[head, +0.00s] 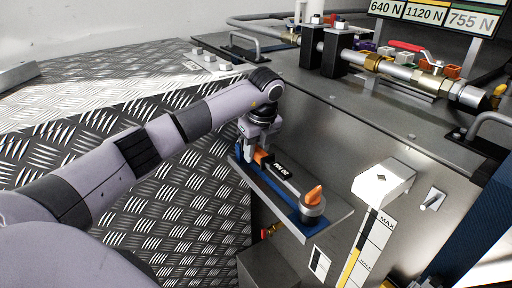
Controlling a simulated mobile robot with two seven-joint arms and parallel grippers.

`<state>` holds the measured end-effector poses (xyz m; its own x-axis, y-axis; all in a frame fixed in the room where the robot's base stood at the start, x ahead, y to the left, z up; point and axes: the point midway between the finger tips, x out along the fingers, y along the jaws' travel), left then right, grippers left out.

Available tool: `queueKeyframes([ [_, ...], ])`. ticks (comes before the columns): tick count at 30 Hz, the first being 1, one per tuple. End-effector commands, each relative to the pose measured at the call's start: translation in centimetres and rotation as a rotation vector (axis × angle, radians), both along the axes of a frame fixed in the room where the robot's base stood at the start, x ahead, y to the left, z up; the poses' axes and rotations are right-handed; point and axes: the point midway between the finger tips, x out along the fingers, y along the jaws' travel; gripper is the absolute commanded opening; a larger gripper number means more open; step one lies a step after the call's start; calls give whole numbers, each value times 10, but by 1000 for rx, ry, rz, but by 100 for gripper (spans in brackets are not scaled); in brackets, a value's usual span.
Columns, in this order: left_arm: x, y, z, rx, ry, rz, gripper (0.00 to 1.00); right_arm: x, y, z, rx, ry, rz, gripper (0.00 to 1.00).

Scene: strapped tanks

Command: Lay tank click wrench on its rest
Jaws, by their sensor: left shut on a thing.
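The click wrench (287,178) has an orange handle part at its near-gripper end and a round grey head with an orange top at the other. It lies along a narrow grey shelf with a blue strip, which looks like its rest (266,186). I cannot tell whether the wrench touches the blue strip or hovers just above it. My left gripper (256,158) points down over the upper left end of the shelf and is shut on the wrench by its handle. Its fingers hide part of the handle. My right gripper is not in view.
A grey metal wall and deck stand right of the shelf, with pipes and a red-handled valve (407,46) on top. A board with force labels (432,14) is at the upper right. A white MAX gauge (372,232) stands right of the shelf. Tread-plate floor (190,215) lies left.

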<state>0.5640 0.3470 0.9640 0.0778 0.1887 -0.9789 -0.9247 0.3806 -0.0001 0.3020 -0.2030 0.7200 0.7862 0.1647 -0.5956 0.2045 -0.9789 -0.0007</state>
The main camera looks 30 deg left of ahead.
Motion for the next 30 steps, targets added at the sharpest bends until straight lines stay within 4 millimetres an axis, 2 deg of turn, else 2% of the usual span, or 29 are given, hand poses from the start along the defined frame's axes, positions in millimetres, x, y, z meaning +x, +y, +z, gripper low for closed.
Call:
queueKeyframes([
  [6, 0, 0, 1, -1, -3, 0, 0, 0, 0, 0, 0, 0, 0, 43],
  [7, 0, 0, 1, -1, -3, 0, 40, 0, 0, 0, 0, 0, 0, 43],
  [9, 0, 0, 1, -1, -3, 0, 63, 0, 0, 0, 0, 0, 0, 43],
  [20, 0, -1, 4, 1, -1, 0, 63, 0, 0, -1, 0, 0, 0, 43],
  [30, -3, -11, 55, 0, -5, 0, 63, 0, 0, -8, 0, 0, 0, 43],
])
